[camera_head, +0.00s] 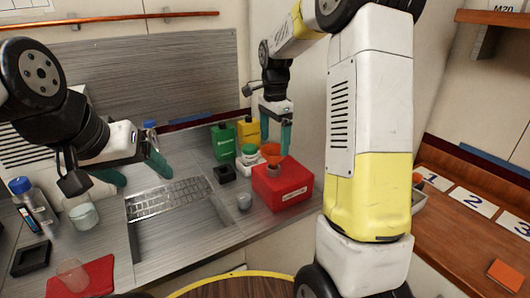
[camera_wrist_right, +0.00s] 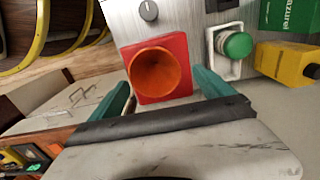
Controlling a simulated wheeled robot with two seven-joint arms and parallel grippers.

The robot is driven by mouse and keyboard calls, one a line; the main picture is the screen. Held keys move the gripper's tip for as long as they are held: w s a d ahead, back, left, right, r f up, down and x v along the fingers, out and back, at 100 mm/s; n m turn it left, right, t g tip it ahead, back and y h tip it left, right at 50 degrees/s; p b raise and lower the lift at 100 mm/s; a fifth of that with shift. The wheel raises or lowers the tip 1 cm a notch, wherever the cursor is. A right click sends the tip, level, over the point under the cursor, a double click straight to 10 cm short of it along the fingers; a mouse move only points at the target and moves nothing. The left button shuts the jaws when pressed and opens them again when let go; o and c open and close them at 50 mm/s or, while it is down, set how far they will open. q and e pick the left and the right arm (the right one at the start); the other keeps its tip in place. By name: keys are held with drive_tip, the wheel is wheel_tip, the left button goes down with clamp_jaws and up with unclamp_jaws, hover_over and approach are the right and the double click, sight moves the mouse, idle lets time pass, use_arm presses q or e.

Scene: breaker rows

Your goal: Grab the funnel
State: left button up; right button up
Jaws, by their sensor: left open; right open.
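The orange funnel (camera_head: 270,153) stands mouth up on top of a red box (camera_head: 282,184) on the grey counter. In the right wrist view the funnel (camera_wrist_right: 156,73) shows its round open mouth, with the red box (camera_wrist_right: 178,44) around it. My right gripper (camera_head: 275,130) is open above the funnel, its green fingers pointing down. In the right wrist view its fingers (camera_wrist_right: 165,92) show on either side of the funnel, which is not held. My left gripper (camera_head: 140,176) is open and empty over the left of the counter, near the sink.
A sink (camera_head: 180,228) lies left; a wooden bench with numbered cards (camera_head: 473,201) lies right.

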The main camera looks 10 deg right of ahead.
sight(274, 159)
drive_tip(key=f, duration=0.4)
drive_tip(key=s+f, duration=0.1)
drive_tip(key=f, duration=0.1)
drive_tip(key=shift+f, duration=0.4)
drive_tip(key=shift+a, duration=0.1)
drive_tip(key=c, duration=1.4)
drive_tip(key=shift+w+r, duration=0.1)
drive_tip(key=shift+c, duration=0.2)
